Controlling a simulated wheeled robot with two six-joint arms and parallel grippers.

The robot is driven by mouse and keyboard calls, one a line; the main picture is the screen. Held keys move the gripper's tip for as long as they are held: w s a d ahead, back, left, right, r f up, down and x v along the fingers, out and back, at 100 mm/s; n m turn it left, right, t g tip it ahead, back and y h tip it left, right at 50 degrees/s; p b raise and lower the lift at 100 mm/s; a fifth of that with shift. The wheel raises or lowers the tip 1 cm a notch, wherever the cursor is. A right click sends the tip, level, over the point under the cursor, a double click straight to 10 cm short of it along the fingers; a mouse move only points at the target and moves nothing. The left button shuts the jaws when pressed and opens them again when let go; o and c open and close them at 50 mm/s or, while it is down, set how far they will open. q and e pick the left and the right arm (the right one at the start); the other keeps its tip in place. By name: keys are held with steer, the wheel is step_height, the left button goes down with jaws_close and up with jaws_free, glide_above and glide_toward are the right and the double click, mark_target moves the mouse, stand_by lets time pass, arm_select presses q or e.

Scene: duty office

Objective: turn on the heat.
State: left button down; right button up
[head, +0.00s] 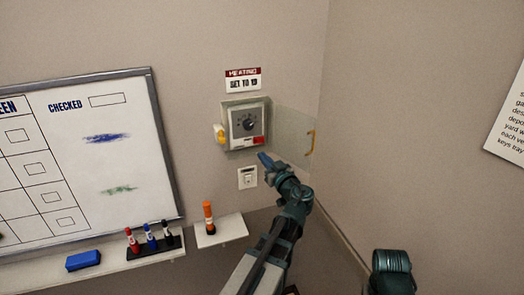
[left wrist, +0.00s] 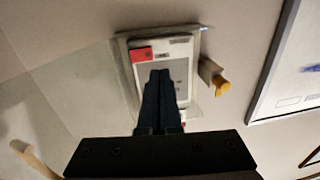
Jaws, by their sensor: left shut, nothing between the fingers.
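A yellow knob-like piece (head: 219,134) is on the box's left side. My left gripper (head: 264,158) is shut and empty, just below the box's lower right. In the left wrist view, its closed fingers (left wrist: 160,75) overlap the upside-down box (left wrist: 123,55) and hide much of the dial area; I cannot tell contact.
A sign (head: 243,80) reading HEATING is above the box; a socket (head: 247,177) is below. A whiteboard (head: 158,140) and a tray with markers and a blue eraser (head: 83,260) are left. A wall corner is right.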

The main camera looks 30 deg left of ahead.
arm_select(q)
steer(key=shift+s+d, duration=1.8)
steer(key=shift+s, duration=0.3)
steer(key=s+d+f+m+g+h+b, duration=0.35)
steer(key=d+f, duration=0.25)
steer(key=f, duration=0.5)
steer(key=s+d+f+m+g+h+b, duration=0.2)
steer(key=s+d+f+m+h, duration=0.15)
steer(key=d+f, duration=0.5)
steer(key=s+d+f+m+g+h+b, duration=0.2)
steer(key=s+d+f+m+g+h, duration=0.2)
steer(key=d, duration=1)
steer(key=s+f+m+h, duration=0.2)
steer(key=s+f+m, duration=0.2)
steer(key=s+f, duration=0.2)
steer(key=shift+s+d+f+g+h+b, duration=0.2)
steer(key=shift+d+f+g+h+b, duration=0.15)
steer(key=shift+h, duration=0.05)
